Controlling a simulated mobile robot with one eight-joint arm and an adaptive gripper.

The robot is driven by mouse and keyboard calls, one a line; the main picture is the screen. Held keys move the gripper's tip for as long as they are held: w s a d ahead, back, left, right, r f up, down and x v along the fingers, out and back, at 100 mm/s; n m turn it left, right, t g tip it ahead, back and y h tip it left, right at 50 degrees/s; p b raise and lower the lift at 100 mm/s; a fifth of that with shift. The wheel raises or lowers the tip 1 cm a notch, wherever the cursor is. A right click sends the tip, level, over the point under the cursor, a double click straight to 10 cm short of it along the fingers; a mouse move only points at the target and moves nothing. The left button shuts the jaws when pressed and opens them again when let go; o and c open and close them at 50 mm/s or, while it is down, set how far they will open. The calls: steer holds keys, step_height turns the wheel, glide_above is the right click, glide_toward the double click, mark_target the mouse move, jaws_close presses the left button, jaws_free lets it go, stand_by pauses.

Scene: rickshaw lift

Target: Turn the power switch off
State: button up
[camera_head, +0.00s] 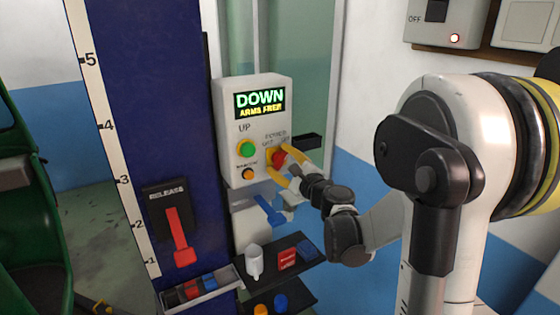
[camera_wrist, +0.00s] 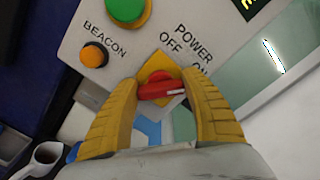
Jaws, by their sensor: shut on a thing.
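The power switch is a red rotary knob (camera_wrist: 160,89) on a yellow square plate (camera_wrist: 157,64), on the white control box (camera_head: 229,97). In the wrist view a white mark on the knob points right, on the side of the ON label; the OFF label (camera_wrist: 170,39) is above. The knob also shows in the head view (camera_head: 279,157). My gripper (camera_head: 280,160) has its yellow fingers on either side of the knob and is shut on it. In the wrist view the gripper (camera_wrist: 163,98) partly covers the ON label.
The box has a green UP button (camera_head: 246,148), an orange beacon button (camera_head: 247,174) and a display (camera_head: 260,103) reading DOWN. Below are a blue lever (camera_head: 270,210) and a dark shelf (camera_head: 268,273) with a white mug (camera_head: 254,262). A red release lever (camera_head: 179,236) is at left.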

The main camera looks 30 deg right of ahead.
steer(key=n+b, duration=0.1)
steer(key=n, duration=0.2)
steer(key=shift+f, duration=0.1)
steer(key=n+b, duration=0.1)
steer(key=n, duration=0.4)
steer(key=shift+f, duration=0.1)
steer(key=n, duration=0.3)
steer(key=shift+n+b, duration=0.3)
steer(key=shift+b, duration=0.05)
steer(key=shift+f+n, duration=0.1)
steer(key=shift+n, duration=1.8)
steer(key=o, duration=1.2)
steer(key=shift+c, duration=0.2)
steer(key=shift+s, duration=0.1)
